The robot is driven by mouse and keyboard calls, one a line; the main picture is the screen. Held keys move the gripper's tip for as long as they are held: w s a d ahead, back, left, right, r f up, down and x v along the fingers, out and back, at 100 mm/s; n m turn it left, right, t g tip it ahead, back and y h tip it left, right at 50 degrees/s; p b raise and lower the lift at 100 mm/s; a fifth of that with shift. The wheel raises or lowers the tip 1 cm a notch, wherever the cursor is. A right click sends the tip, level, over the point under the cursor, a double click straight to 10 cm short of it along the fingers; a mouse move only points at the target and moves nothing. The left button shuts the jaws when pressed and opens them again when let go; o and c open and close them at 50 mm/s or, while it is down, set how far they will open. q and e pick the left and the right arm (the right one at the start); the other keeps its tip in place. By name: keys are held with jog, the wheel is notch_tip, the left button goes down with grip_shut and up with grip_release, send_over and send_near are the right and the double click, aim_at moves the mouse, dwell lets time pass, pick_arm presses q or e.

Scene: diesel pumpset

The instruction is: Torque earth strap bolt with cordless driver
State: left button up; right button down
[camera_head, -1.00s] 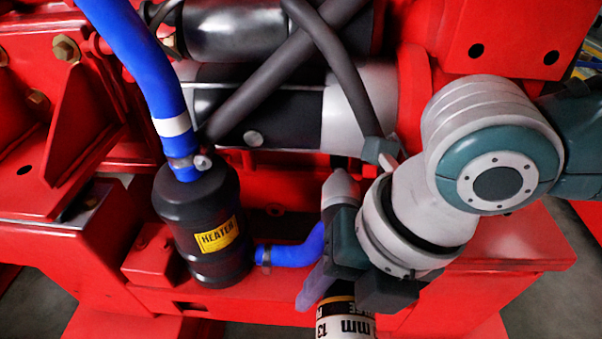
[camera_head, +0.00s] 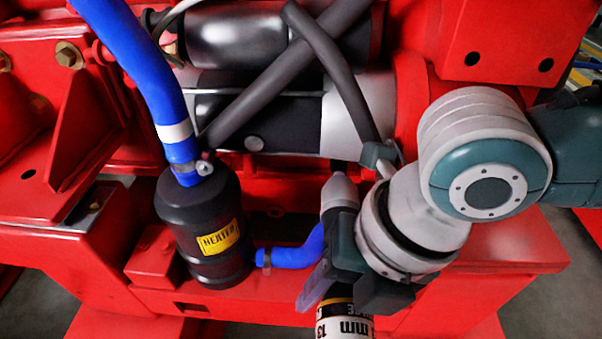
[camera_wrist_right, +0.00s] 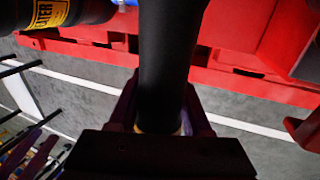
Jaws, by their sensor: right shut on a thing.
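The cordless driver (camera_head: 340,193) has a grey tapered nose and a lower body with a white and black "13 mm" band. It stands nose-up in the head view, in front of the red base. My right gripper (camera_head: 336,268) is shut around its body, below the nose. In the right wrist view the driver (camera_wrist_right: 168,60) is a dark cylinder between the fingers (camera_wrist_right: 158,118). A dark bit shows above the nose; its tip is not clear. I cannot pick out the earth strap bolt. My left gripper is not in view.
A black heater canister (camera_head: 205,225) with a yellow label stands left of the driver. A blue hose (camera_head: 290,252) runs from it towards the gripper. Thick black cables (camera_head: 340,75) cross the cylindrical starter-like unit (camera_head: 352,105) above. Red framework surrounds everything; grey floor shows below.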

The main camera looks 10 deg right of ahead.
jog(key=shift+w+r, duration=0.1)
jog(key=shift+w, duration=0.35)
jog(key=shift+s+p, duration=0.15)
jog(key=shift+p, duration=0.2)
dwell(0.4)
dwell(0.4)
jog(key=shift+d, duration=0.1)
jog(key=shift+w, duration=0.2)
dwell(1.0)
